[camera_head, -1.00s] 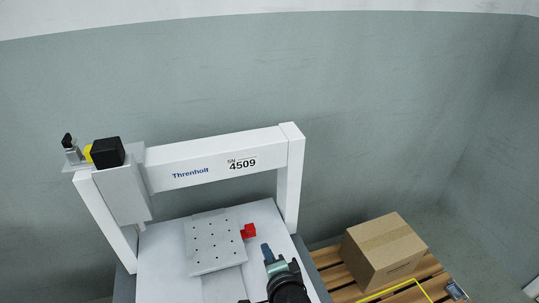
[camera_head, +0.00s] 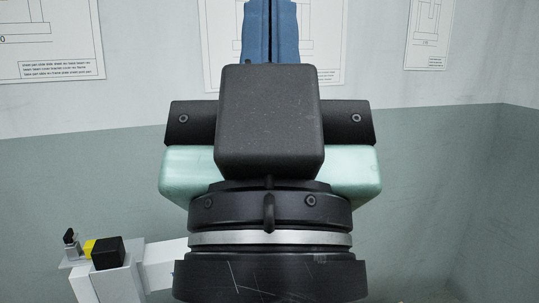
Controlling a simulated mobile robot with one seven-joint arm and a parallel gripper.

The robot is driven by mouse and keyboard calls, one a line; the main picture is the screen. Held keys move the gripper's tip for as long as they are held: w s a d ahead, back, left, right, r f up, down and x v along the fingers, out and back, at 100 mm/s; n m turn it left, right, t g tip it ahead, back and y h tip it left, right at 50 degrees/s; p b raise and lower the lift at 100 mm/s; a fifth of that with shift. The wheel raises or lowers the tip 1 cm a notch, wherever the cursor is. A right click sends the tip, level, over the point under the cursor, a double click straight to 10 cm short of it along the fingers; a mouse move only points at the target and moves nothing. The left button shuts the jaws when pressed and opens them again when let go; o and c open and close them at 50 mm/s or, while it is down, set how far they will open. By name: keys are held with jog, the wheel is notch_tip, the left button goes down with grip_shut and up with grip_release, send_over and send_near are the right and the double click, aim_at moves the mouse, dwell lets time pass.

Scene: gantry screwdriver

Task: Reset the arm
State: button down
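My gripper (camera_head: 270,30) fills the middle of the head view, raised and pointing up, with its black and pale green body close to the camera. Its blue fingers lie side by side with only a thin dark seam between them, and nothing shows held. The fingertips are cut off by the top edge. The white gantry (camera_head: 165,265) stands at the lower left, partly hidden behind my wrist. Its black block and yellow part (camera_head: 90,248) show at its left end.
Posters (camera_head: 45,40) with line drawings hang on the wall behind, left, middle and right (camera_head: 430,30). The work plate and floor are out of view or hidden.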

notch_tip(320, 180, up, 21)
jog(key=p, duration=1.8)
jog(key=shift+r+p, duration=0.15)
jog(key=shift+p, duration=0.25)
jog(key=shift+w, duration=0.1)
